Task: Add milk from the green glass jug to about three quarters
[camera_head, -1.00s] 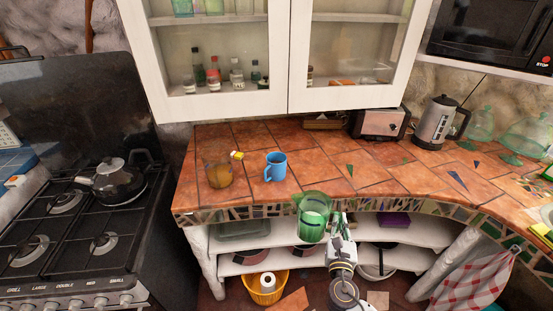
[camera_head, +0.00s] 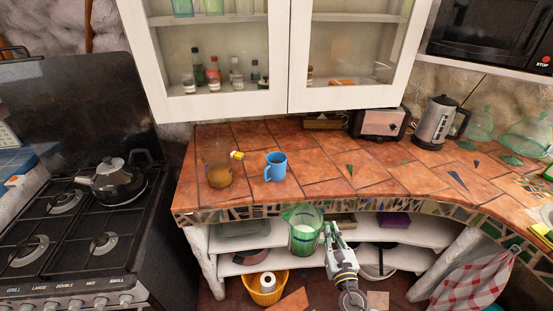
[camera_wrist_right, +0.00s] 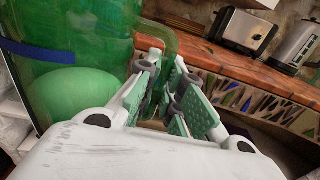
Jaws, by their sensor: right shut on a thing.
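The green glass jug (camera_head: 303,236) with white milk in it is held in the air in front of the counter's front edge. My right gripper (camera_head: 328,232) is shut on the jug's right side, where its handle is; the wrist view shows the fingers (camera_wrist_right: 165,88) around the handle beside the green glass (camera_wrist_right: 75,75). The jug looks about upright. A blue mug (camera_head: 276,167) stands on the counter, behind and left of the jug, apart from it. Its inside is too small to read. My left gripper is not in view.
A clear glass vessel with brown contents (camera_head: 219,176) stands left of the mug, a small yellow tag (camera_head: 237,155) by it. A toaster (camera_head: 381,123) and kettle (camera_head: 437,122) are at the back. The counter right of the mug is clear (camera_head: 335,172).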

